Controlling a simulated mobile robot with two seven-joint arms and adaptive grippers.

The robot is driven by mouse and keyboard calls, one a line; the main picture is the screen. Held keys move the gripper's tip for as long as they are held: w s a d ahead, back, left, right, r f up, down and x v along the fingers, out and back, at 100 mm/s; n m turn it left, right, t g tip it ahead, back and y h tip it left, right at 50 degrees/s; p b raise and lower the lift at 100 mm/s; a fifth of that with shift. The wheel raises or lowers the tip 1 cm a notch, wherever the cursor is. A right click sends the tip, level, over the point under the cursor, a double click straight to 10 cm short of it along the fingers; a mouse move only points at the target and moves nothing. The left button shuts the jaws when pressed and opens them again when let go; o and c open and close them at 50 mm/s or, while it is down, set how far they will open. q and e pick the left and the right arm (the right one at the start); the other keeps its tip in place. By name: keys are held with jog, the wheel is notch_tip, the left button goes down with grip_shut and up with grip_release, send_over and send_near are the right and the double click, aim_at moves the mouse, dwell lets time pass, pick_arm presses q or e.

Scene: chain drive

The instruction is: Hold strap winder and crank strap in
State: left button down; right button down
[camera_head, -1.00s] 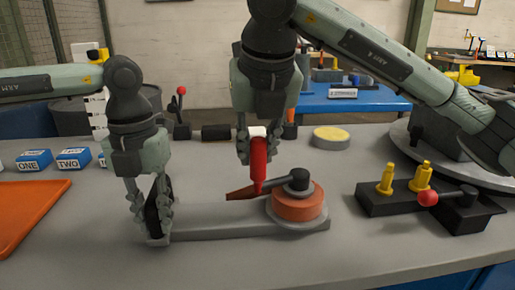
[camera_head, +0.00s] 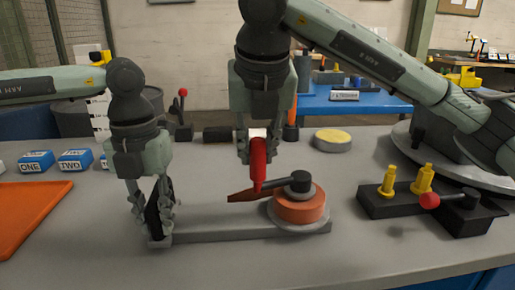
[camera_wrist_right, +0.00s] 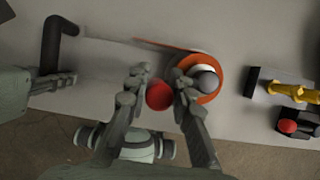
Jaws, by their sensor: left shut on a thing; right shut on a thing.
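The strap winder has a long grey base (camera_head: 235,232) on the table, with an orange drum (camera_head: 298,210) at its right end. A dark crank arm (camera_head: 282,186) runs from the drum's black hub to an upright red handle (camera_head: 258,165). A brown-orange strap (camera_head: 242,196) sticks out leftward from the drum; it also shows in the right wrist view (camera_wrist_right: 165,45). My left gripper (camera_head: 160,212) is shut on the black upright grip (camera_head: 153,215) at the base's left end. My right gripper (camera_head: 257,150) is shut on the red handle, left of the drum.
A black block with yellow pegs (camera_head: 390,182) and a red-knobbed lever stands to the right. An orange mat (camera_head: 30,215) and blue labelled blocks (camera_head: 75,160) lie at the left. A yellow-topped disc (camera_head: 333,138) lies behind the drum. The table front is clear.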

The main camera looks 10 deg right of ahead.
jog(key=shift+w+a+m, duration=0.3)
jog(key=shift+m, duration=0.1)
dwell(5.2)
jog(key=c, duration=1.3)
grip_release()
jog(key=shift+d, duration=0.15)
jog(key=shift+r, duration=0.15)
jog(key=v, duration=1.2)
